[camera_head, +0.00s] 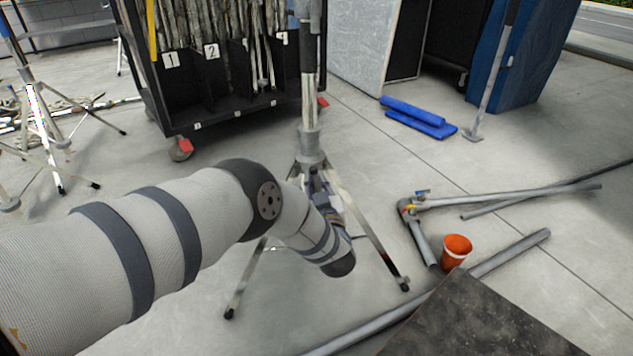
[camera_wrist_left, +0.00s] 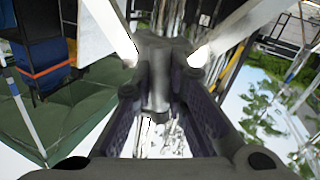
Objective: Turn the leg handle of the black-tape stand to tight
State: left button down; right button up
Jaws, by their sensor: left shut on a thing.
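The stand (camera_head: 308,90) is upright in the middle of the head view, with a dark upper part and a grey collar. Its silver legs (camera_head: 372,232) spread to the floor; one has a dark band low down. My left arm reaches in from the left, and my left gripper (camera_head: 318,190) is at the stand below the collar, mostly hidden behind my own wrist. In the left wrist view, my gripper's two fingers (camera_wrist_left: 165,103) are closed around a grey part of the stand (camera_wrist_left: 158,75). The leg handle itself cannot be made out clearly. My right gripper is not in view.
A black cart (camera_head: 225,105) with numbered bays stands behind. Blue pads (camera_head: 418,118), grey pipes (camera_head: 500,200) and an orange bucket (camera_head: 456,250) lie to the right. A dark board or tabletop (camera_head: 465,325) is at the lower right. Another stand (camera_head: 42,130) is at the left.

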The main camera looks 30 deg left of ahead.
pick_arm(q)
jog(key=shift+m, duration=0.3)
dwell(0.4)
jog(key=c, duration=1.6)
grip_release()
jog(key=v, duration=1.2)
